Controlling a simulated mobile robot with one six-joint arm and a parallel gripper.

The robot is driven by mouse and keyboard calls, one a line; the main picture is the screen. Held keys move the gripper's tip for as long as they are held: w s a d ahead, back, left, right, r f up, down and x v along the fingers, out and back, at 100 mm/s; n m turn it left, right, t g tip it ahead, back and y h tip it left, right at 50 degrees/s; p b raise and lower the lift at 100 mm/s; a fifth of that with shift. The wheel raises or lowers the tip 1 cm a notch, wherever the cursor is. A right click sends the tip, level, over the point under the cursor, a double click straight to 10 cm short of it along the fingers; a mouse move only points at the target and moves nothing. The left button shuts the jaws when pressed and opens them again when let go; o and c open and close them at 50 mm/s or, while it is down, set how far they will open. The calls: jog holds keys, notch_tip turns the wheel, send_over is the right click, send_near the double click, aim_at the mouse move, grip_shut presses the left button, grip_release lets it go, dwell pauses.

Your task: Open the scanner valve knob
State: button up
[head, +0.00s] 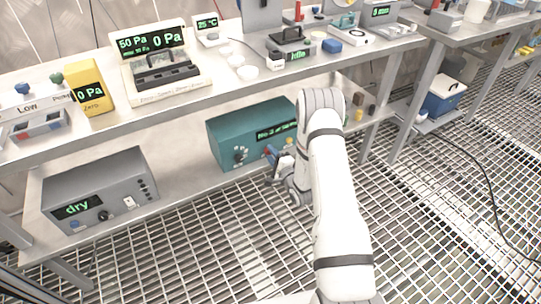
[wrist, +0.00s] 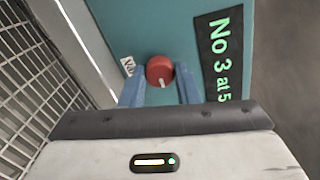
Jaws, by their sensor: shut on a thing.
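The scanner is a teal box (head: 225,135) on the lower shelf in the head view; its front carries a dark display with green text. In the wrist view the teal panel (wrist: 120,25) fills the upper middle. The red valve knob (wrist: 160,68) has a pale pointer mark toward the bottom of the picture. My gripper (wrist: 160,82) has its two blue fingers on either side of the knob and is shut on it. In the head view my gripper (head: 272,156) is at the scanner's right front, and the knob is hard to make out there.
A display (wrist: 219,55) reading "No 3 at 5", cut off, sits right of the knob. A white label (wrist: 128,66), partly hidden, is left of it. A grey box reading "dry" (head: 100,188) stands farther left on the lower shelf (head: 185,180). Grated floor (head: 220,255) lies in front.

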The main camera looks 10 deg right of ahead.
jog(key=o, duration=1)
jog(key=shift+c, duration=0.2)
jog(key=p+v, duration=0.1)
jog(key=v, duration=0.7)
jog(key=shift+p, duration=0.3)
jog(key=shift+w, duration=0.1)
